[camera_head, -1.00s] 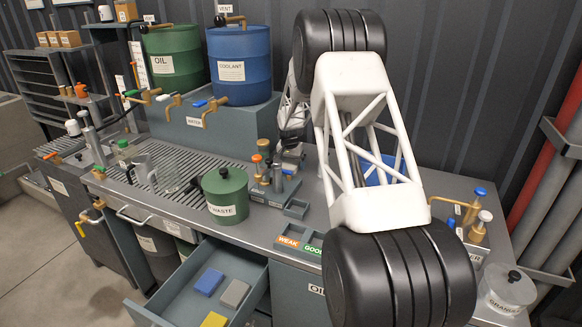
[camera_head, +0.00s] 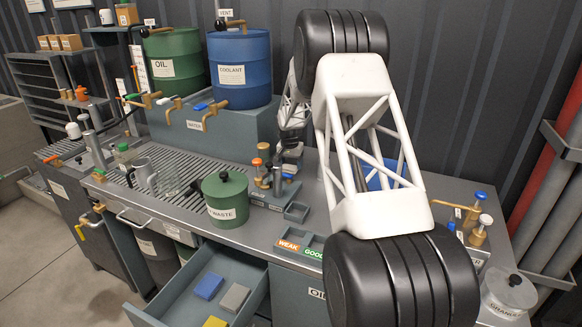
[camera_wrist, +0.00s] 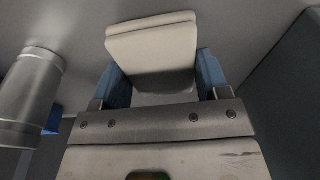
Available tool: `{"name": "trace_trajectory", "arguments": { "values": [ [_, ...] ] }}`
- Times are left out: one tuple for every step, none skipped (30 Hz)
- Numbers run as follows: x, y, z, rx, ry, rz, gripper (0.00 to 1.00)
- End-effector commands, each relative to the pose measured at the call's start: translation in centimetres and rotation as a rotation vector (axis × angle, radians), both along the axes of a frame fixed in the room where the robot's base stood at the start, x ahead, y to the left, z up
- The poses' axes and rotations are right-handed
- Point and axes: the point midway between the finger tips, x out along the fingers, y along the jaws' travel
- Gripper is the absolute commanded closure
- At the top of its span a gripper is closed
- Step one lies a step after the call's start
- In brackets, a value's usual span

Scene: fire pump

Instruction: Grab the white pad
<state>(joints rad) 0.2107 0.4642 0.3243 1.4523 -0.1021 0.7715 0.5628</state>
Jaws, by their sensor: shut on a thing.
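In the wrist view, the white pad (camera_wrist: 152,50) is a pale, thick block with rounded edges and a visible seam. It sits between the two blue fingers of my gripper (camera_wrist: 160,78), which is shut on it. A grey surface shows around and behind the pad. In the head view I cannot make out the pad, and the large white lattice link and black joints of my arm cover much of the right side.
A metal cylinder (camera_wrist: 30,95) stands left of my gripper. The open drawer (camera_head: 170,296) holds blue (camera_head: 209,286), grey (camera_head: 234,297) and yellow pads. A green waste pot (camera_head: 226,197) and small valves stand on the bench (camera_head: 262,232).

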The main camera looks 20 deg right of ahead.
Motion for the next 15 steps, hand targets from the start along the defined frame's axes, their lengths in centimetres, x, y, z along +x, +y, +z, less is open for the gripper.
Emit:
{"name": "trace_trajectory", "arguments": {
  "values": [
    [0.0, 0.0, 0.7, -0.001, -0.003, 0.000, 0.53],
    [0.0, 0.0, 1.1, 0.000, -0.004, 0.000, 0.53],
    [0.0, 0.0, 1.7, 0.000, -0.004, 0.000, 0.53],
    [0.0, 0.0, 2.1, -0.001, -0.002, 0.000, 0.53],
    [0.0, 0.0, 2.5, -0.001, -0.002, 0.000, 0.53],
    [0.0, 0.0, 3.1, -0.001, -0.002, 0.000, 0.53],
    [0.0, 0.0, 3.6, -0.001, -0.002, 0.000, 0.53],
    [0.0, 0.0, 4.0, -0.001, -0.002, 0.000, 0.53],
    [0.0, 0.0, 4.6, 0.000, -0.001, 0.000, 0.53],
    [0.0, 0.0, 5.1, 0.000, -0.001, 0.000, 0.53],
    [0.0, 0.0, 5.5, -0.001, -0.002, 0.000, 0.53],
    [0.0, 0.0, 6.1, -0.001, -0.002, 0.000, 0.53],
    [0.0, 0.0, 6.4, -0.001, -0.002, 0.000, 0.53],
    [0.0, 0.0, 6.8, 0.000, -0.001, 0.000, 0.53],
    [0.0, 0.0, 7.2, -0.001, -0.001, 0.000, 0.53]
  ]
}}
